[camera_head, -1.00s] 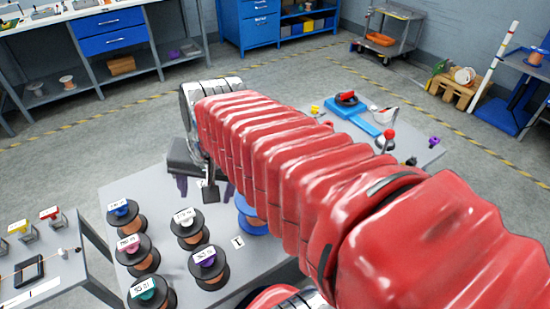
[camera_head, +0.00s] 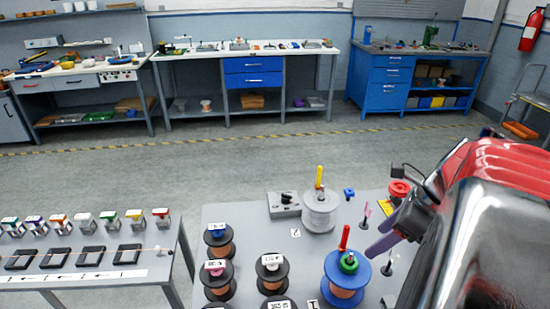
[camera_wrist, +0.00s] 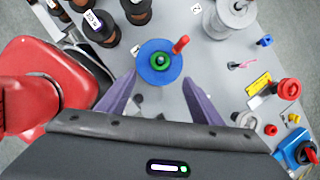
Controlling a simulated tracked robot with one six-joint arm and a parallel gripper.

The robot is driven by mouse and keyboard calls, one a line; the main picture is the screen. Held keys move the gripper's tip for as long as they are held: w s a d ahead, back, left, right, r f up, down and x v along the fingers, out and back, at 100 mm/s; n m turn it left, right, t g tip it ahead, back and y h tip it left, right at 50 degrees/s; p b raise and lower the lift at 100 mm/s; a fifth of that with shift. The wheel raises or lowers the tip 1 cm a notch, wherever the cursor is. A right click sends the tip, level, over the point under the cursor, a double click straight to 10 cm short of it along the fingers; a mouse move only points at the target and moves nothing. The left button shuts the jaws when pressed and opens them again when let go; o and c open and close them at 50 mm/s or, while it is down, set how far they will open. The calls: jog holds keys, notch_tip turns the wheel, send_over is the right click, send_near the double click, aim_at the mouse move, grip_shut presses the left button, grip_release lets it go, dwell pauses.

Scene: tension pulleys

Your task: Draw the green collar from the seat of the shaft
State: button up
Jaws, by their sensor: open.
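The green collar (camera_head: 349,262) sits around the shaft on top of a blue-flanged spool (camera_head: 341,289) with copper-coloured winding. A red upright handle (camera_head: 344,238) stands beside the collar. In the wrist view the collar (camera_wrist: 160,62) shows from above, round the shaft's end, near the middle of the blue flange (camera_wrist: 146,77). My gripper (camera_wrist: 160,84) is open, its two purple fingers spread to either side below the spool in that view. In the head view my gripper (camera_head: 381,234) is right of the collar and higher in the picture. Nothing is between the fingers.
A grey spool (camera_head: 320,212) with a yellow handle stands behind the blue one. Copper spools with labelled collars stand to the left, one with a pink collar (camera_head: 216,267). Pink-flagged stands and a red-topped part (camera_head: 399,188) are close to my gripper. A side table (camera_head: 90,270) is at left.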

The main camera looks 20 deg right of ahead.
aim_at(353, 259)
jog(key=shift+s+d, duration=0.1)
jog(key=shift+d, duration=0.05)
jog(key=x, duration=1.4)
jog(key=shift+r, duration=0.1)
jog(key=shift+c, duration=0.4)
jog(key=c, duration=1.1)
